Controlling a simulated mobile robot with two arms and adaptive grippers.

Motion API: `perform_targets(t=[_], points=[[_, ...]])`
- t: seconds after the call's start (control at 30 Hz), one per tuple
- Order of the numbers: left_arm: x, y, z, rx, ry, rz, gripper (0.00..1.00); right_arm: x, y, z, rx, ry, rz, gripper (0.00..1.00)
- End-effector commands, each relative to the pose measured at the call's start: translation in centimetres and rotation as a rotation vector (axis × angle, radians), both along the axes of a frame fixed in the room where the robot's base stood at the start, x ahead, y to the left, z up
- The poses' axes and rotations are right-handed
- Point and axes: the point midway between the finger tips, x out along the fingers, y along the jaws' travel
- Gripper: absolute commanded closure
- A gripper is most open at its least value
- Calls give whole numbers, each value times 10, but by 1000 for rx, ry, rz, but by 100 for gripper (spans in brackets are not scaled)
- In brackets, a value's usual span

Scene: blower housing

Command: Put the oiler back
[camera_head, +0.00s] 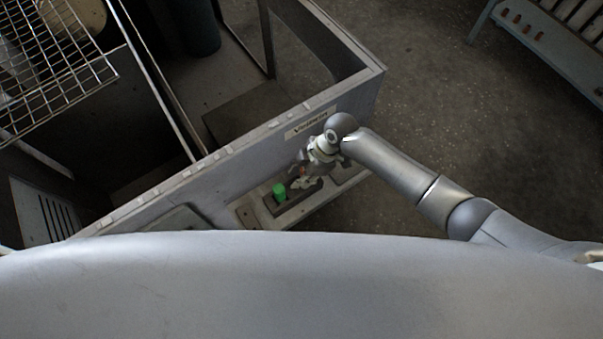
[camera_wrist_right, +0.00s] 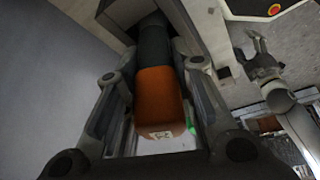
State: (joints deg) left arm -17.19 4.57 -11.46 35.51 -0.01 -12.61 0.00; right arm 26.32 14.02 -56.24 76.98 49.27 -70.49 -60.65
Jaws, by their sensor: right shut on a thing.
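An orange, rounded body with a small pale label, apparently the oiler (camera_wrist_right: 160,100), sits between the two fingers of my right gripper (camera_wrist_right: 155,120). A dark cylindrical part adjoins its far end. A green cylinder (camera_head: 279,190) stands on a dark base on this ledge, just left of the gripper. My left gripper (camera_wrist_right: 262,62) appears small in the wrist view, its fingers apart and empty.
The grey housing wall (camera_head: 245,150) with a label plate (camera_head: 310,122) rises behind the ledge. A wire rack (camera_head: 60,65) is at the upper left. A blue-grey bench (camera_head: 560,45) stands at the upper right. The floor between is clear.

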Motion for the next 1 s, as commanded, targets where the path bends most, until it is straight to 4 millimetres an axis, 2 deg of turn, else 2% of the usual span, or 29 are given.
perform_targets(t=[0.37,0.4,0.57,0.8,0.97,1.0], points=[[0,0,2,0,0,0,37,0,0,0,1,-1,0,100],[0,0,2,0,0,0,37,0,0,0,1,-1,0,72],[0,0,2,0,0,0,37,0,0,0,0,-1,0,51],[0,0,2,0,-1,0,37,0,0,0,0,0,0,50],[0,0,2,0,-1,0,37,0,0,0,0,0,0,30],[0,0,2,0,-1,0,37,0,0,0,0,0,0,29]])
